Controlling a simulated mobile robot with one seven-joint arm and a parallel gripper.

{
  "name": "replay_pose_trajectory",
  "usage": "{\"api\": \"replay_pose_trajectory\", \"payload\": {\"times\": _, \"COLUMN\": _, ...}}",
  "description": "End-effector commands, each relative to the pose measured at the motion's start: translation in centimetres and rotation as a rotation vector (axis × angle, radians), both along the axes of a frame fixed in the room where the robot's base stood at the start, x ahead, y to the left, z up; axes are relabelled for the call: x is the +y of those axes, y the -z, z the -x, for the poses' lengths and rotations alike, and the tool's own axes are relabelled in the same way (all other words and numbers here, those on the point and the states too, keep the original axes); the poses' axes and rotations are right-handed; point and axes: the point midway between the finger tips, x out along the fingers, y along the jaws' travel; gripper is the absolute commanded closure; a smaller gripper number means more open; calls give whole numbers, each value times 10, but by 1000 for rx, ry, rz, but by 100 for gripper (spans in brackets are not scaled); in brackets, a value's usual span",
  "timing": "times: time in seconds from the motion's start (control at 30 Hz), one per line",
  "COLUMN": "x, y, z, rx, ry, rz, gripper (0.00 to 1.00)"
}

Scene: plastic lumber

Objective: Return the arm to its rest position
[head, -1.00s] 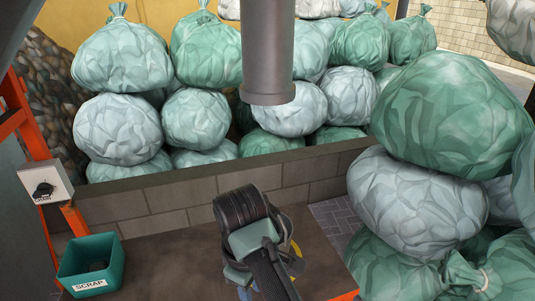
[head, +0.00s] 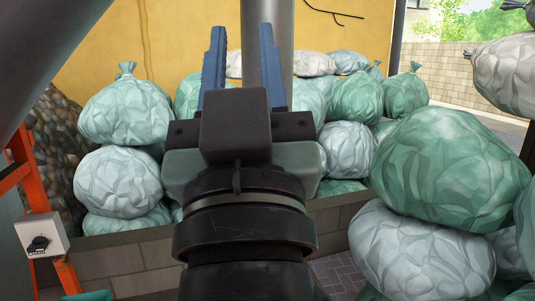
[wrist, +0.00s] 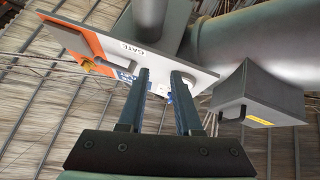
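My gripper (head: 241,40) stands raised in the middle of the head view, its two blue fingers pointing up. The fingers are apart with nothing between them. In the wrist view the gripper (wrist: 158,78) is also open and empty. Beyond its fingers there is a pale panel (wrist: 112,42) marked "GATE". My arm's dark wrist shows below the gripper in the head view and hides part of the low wall and bags.
A grey vertical pipe (head: 283,30) stands behind the fingers. Bulging bags (head: 452,178) are heaped behind a low block wall (head: 115,262) and at right. A switch box (head: 41,236) is at left by an orange frame (head: 20,150). A dark grey box (wrist: 258,95) hangs at right in the wrist view.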

Motion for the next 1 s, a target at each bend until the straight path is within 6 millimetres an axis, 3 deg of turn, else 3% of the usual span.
{"api": "replay_pose_trajectory", "payload": {"times": 0.07, "x": -22, "y": -28, "z": 50, "rx": -169, "ry": 31, "rz": -69, "gripper": 67}}
{"api": "replay_pose_trajectory", "payload": {"times": 0.1, "x": -22, "y": -57, "z": 47, "rx": -165, "ry": 29, "rz": -69, "gripper": 67}}
{"api": "replay_pose_trajectory", "payload": {"times": 0.13, "x": -21, "y": -69, "z": 45, "rx": -158, "ry": 29, "rz": -67, "gripper": 67}}
{"api": "replay_pose_trajectory", "payload": {"times": 0.4, "x": -20, "y": -142, "z": 44, "rx": -154, "ry": 28, "rz": -63, "gripper": 67}}
{"api": "replay_pose_trajectory", "payload": {"times": 0.6, "x": -20, "y": -162, "z": 43, "rx": -152, "ry": 27, "rz": -61, "gripper": 67}}
{"api": "replay_pose_trajectory", "payload": {"times": 1.0, "x": -19, "y": -160, "z": 43, "rx": -152, "ry": 27, "rz": -61, "gripper": 67}}
